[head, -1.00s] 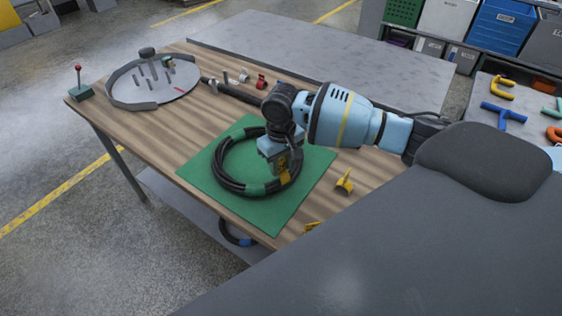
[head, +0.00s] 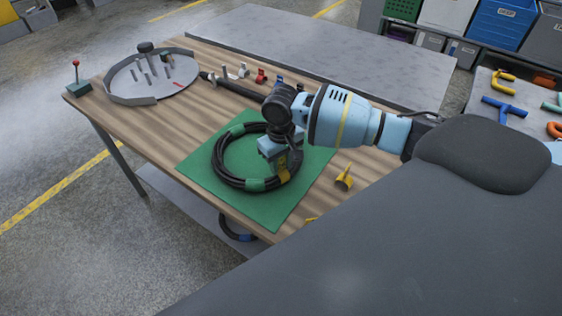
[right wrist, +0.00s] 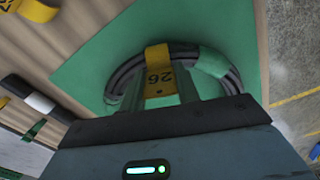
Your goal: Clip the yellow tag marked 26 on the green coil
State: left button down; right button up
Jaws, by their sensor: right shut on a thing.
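The black hose coil (head: 222,172) with green bands lies on a green mat (head: 285,210) on the wooden bench. It also shows in the right wrist view (right wrist: 183,53), with a green band (right wrist: 214,62). My right gripper (head: 281,165) points down at the coil's right side. It is shut on the yellow tag marked 26, which also shows between its fingers in the right wrist view (right wrist: 158,76). The tag's far end lies over the hose; I cannot tell whether it is clipped around it. My left gripper is out of view.
Another yellow tag (head: 344,179) lies on the bench right of the mat. A round grey tray with pegs (head: 132,99) is at the far left, with small red and white pieces (head: 243,71) to its right. Another hose (head: 237,234) is below the bench.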

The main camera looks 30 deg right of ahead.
jog(key=shift+f, duration=0.65)
dwell(0.4)
jog(key=o, duration=1.1)
jog(key=shift+c, duration=0.2)
jog(key=shift+r, duration=3.95)
jog(key=shift+f, duration=0.1)
